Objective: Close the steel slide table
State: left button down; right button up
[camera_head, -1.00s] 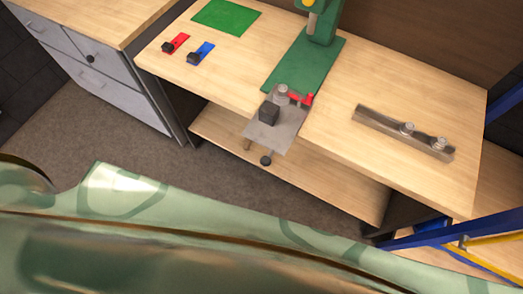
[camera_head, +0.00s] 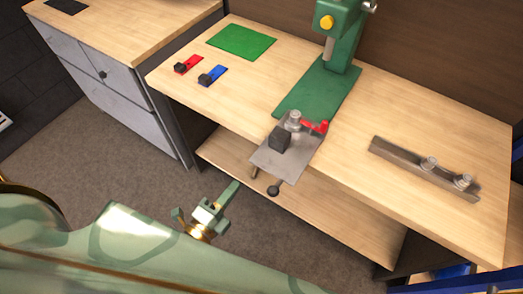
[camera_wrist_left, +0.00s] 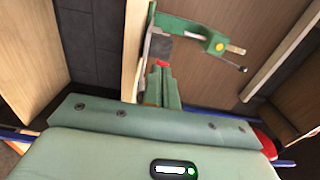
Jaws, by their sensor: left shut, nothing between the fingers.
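The steel slide table (camera_head: 299,166) is a grey plate that sticks out past the front edge of the bench from the green press base (camera_head: 312,95). It carries a black block (camera_head: 280,139), a round metal post and a red lever (camera_head: 316,126). A dark ball knob (camera_head: 273,190) hangs at its front end. My left gripper (camera_head: 234,186) is green, shut and empty, to the left of the knob and apart from it in the head view. In the left wrist view its fingers (camera_wrist_left: 165,84) point toward the bench and press. My right gripper is not in view.
The wooden bench (camera_head: 400,145) has a lower shelf (camera_head: 330,210) under it. Red (camera_head: 188,64) and blue (camera_head: 212,76) tabbed pieces and a green mat (camera_head: 241,42) lie at left. A steel bar (camera_head: 425,169) lies at right. Grey drawers (camera_head: 120,95) stand left.

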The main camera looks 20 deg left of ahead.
pick_arm(q)
jog(key=b, duration=0.2)
send_near(279, 130)
jog(key=w+f, duration=0.1)
jog(key=w, duration=0.1)
jog(key=w+f, duration=0.2)
jog(key=shift+a+f, duration=0.2)
jog(key=shift+f, duration=0.05)
jog(key=b+x, duration=0.1)
jog(key=x, duration=0.7)
jog(key=shift+w, duration=0.4)
